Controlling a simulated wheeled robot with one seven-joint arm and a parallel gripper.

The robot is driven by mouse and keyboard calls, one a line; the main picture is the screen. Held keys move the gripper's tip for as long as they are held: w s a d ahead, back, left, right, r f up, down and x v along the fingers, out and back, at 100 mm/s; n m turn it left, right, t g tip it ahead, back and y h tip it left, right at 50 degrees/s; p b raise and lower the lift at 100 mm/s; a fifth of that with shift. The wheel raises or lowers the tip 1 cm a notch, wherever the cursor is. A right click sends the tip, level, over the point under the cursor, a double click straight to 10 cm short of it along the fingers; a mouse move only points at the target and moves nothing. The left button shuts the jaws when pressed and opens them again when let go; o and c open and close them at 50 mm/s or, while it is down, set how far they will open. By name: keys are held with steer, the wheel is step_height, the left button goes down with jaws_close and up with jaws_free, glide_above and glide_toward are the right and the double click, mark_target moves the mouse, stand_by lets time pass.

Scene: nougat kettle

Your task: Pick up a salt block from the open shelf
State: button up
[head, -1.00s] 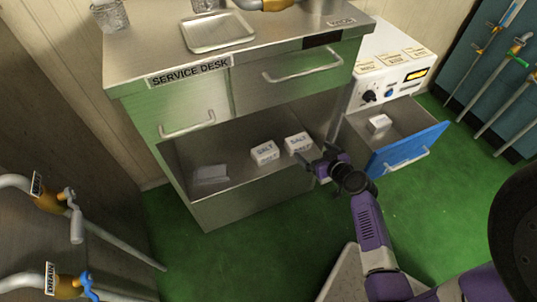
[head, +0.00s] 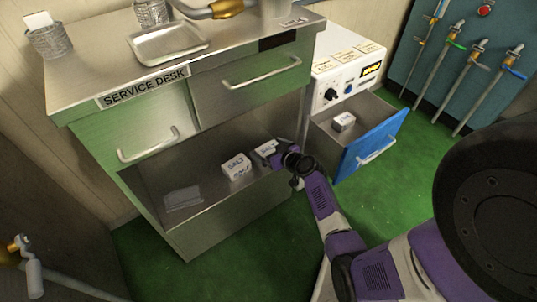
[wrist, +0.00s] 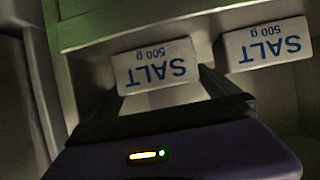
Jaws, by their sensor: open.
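Two white salt blocks with blue lettering lie on the open shelf (head: 210,200) under the service desk. The right salt block (head: 264,147) is partly hidden by my gripper (head: 284,158); the left salt block (head: 236,166) is clear of it. In the wrist view the nearer salt block (wrist: 157,65) lies ahead of my open gripper (wrist: 160,98), roughly between its two dark fingers. I cannot tell whether the fingers touch it. The other salt block (wrist: 264,46) is to the right, outside the fingers.
A pale flat item (head: 183,198) lies at the shelf's left. The closed desk drawers (head: 250,85) hang above the shelf opening.

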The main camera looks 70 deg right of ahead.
steer(key=c, duration=1.8)
steer(key=shift+r, duration=0.1)
steer(key=shift+c, duration=0.2)
steer(key=shift+w, duration=0.1)
